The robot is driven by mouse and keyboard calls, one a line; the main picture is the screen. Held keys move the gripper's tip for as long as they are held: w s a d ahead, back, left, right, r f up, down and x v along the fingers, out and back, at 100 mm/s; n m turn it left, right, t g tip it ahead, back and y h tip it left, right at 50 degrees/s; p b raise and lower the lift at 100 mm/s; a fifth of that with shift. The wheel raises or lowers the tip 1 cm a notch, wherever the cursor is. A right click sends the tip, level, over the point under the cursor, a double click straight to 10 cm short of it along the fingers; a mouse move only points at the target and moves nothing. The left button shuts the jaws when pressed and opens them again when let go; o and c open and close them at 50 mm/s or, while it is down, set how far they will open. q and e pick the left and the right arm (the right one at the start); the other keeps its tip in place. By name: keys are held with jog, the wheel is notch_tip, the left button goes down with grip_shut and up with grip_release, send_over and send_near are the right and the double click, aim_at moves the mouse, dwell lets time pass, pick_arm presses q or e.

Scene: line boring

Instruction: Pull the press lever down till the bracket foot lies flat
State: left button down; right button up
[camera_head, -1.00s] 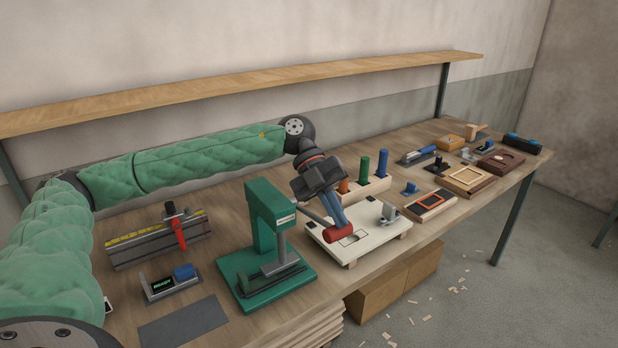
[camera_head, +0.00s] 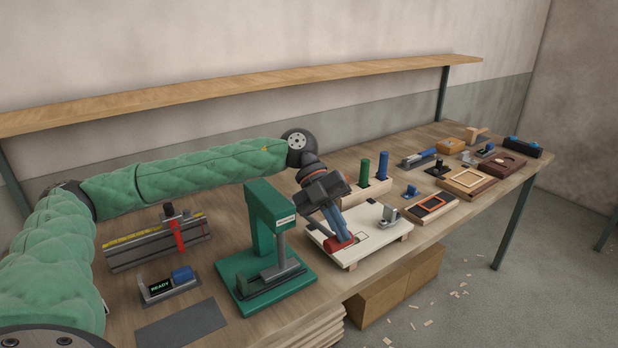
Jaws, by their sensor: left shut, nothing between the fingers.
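The green press (camera_head: 262,222) stands upright on the bench, with a grey upright part and a dark flat bar on its base. Whether that bar is the bracket foot, and whether it lies flat, I cannot tell. The lever's red grip (camera_head: 338,245) is low, over the pale board to the right of the press; the lever rod is largely hidden. My left gripper (camera_head: 339,236) is shut with blue fingers pointing down, at the red grip with nothing between them. Whether they touch it is unclear. My right gripper is out of view.
The pale board (camera_head: 325,237) carries a small grey bracket-like part (camera_head: 389,216). A rail with a red clamp (camera_head: 157,241) and a small display reading READY (camera_head: 161,287) lie left. A grey mat (camera_head: 181,323) lies in front.

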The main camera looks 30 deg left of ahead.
pick_arm(q)
jog(key=shift+s+d+f+b, duration=0.15)
jog(key=shift+f+b, duration=0.2)
jog(key=shift+f, duration=0.65)
jog(key=shift+d+f+b, duration=0.1)
jog(key=shift+f+b, duration=0.35)
jog(key=shift+f, duration=0.3)
jog(key=shift+a+r+p, duration=0.15)
jog(key=shift+r+p, duration=0.4)
jog(key=shift+r, duration=0.45)
jog(key=shift+a+r+p, duration=0.15)
jog(key=shift+r+p, duration=0.35)
jog(key=shift+r, duration=0.5)
